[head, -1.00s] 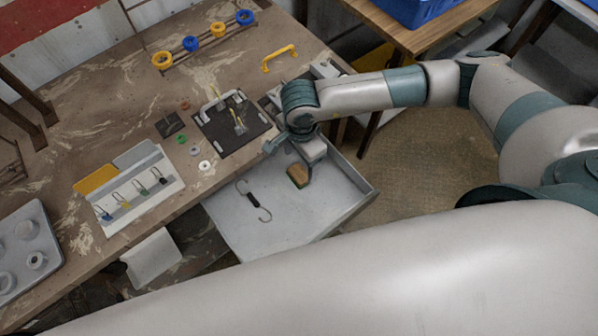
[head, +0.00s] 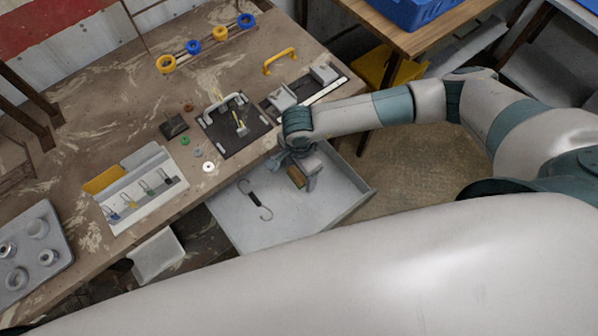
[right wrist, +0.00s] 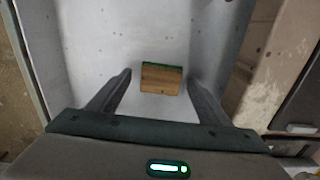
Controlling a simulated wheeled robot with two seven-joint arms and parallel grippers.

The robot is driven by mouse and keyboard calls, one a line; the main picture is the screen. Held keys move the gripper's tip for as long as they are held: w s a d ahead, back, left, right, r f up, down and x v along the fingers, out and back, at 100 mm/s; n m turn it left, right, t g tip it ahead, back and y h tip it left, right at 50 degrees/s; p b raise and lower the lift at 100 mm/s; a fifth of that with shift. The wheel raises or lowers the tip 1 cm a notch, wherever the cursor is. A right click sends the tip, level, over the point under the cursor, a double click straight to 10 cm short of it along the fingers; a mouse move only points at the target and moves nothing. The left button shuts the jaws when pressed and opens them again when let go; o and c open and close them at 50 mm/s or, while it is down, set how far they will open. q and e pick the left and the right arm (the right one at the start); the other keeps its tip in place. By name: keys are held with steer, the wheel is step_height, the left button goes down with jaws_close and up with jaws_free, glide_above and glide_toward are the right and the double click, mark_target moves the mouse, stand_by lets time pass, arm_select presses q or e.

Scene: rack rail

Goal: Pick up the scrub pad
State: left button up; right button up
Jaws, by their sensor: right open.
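The scrub pad (head: 296,177) is a small tan block with a green edge, lying on the floor of the open drawer (head: 228,216). In the right wrist view the scrub pad (right wrist: 161,79) lies between and just beyond the fingertips, with gaps on both sides. My right gripper (head: 303,181) reaches down into the drawer, open around the pad's position; its two fingers also show in the right wrist view (right wrist: 159,80). Part of the pad is hidden by the gripper in the head view. My left gripper is not in view.
A black and metal double hook (head: 255,199) lies in the drawer left of the pad. The drawer walls stand close right of the gripper. The workbench above holds a dark board (head: 233,137), a yellow handle (head: 280,60) and a hook rack (head: 142,191).

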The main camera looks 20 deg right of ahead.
mark_target(299, 173)
stand_by(0.3)
steer(key=c, duration=1.1)
steer(key=shift+r, duration=0.1)
steer(key=shift+r+b, duration=0.6)
steer(key=shift+r, duration=0.05)
step_height(299, 173, up, 2)
steer(key=shift+r+b, duration=0.2)
steer(key=shift+b, duration=0.6)
steer(key=s+d+r+b, duration=0.4)
steer(key=s+d+r, duration=0.3)
steer(key=s+d, duration=0.1)
steer(key=shift+s+b, duration=0.3)
